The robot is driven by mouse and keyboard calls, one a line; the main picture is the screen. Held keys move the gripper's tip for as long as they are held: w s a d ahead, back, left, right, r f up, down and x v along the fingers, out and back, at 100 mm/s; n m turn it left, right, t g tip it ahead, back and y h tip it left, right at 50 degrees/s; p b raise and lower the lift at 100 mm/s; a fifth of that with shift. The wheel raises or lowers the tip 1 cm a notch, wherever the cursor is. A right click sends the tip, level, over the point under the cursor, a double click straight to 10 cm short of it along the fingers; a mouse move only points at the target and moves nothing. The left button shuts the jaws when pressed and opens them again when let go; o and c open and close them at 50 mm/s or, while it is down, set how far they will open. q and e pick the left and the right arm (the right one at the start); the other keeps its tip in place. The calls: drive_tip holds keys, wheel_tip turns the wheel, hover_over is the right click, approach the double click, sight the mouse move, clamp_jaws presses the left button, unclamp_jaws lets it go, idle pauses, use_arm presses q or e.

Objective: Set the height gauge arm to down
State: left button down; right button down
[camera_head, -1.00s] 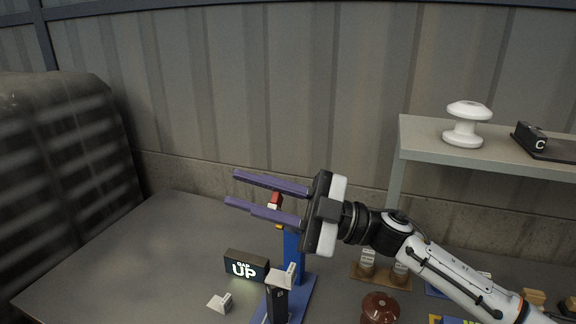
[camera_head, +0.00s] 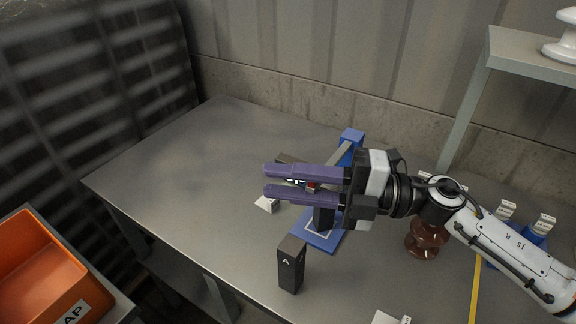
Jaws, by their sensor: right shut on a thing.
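The height gauge stands mid-table, with a blue base plate (camera_head: 318,238) and a blue post (camera_head: 351,137). A grey bar (camera_head: 339,156) runs from the post toward a small red piece (camera_head: 311,187) between the purple fingers of my right gripper (camera_head: 265,181). My right gripper is shut on this gauge arm; the fingers hide much of it, so its exact height is hard to tell. A dark upright piece (camera_head: 323,219) shows below the gripper over the base. My left gripper is not in view.
A black block marked A (camera_head: 291,265) stands near the front edge. A white tag piece (camera_head: 267,204) lies left of the gauge. A brown insulator (camera_head: 426,239) stands under my right arm. An orange bin (camera_head: 45,275) is at lower left. The left tabletop is clear.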

drive_tip(key=shift+f+n, duration=0.4)
drive_tip(key=shift+f, duration=0.2)
drive_tip(key=shift+w, duration=0.1)
drive_tip(key=c, duration=1.6)
unclamp_jaws()
drive_tip(key=shift+c, duration=0.2)
drive_tip(key=shift+d, duration=0.1)
drive_tip(key=d, duration=0.3)
drive_tip(key=d+b, duration=0.1)
drive_tip(key=d, duration=0.2)
drive_tip(key=s+d+b, duration=0.1)
drive_tip(key=d, duration=0.3)
drive_tip(key=shift+d, duration=0.1)
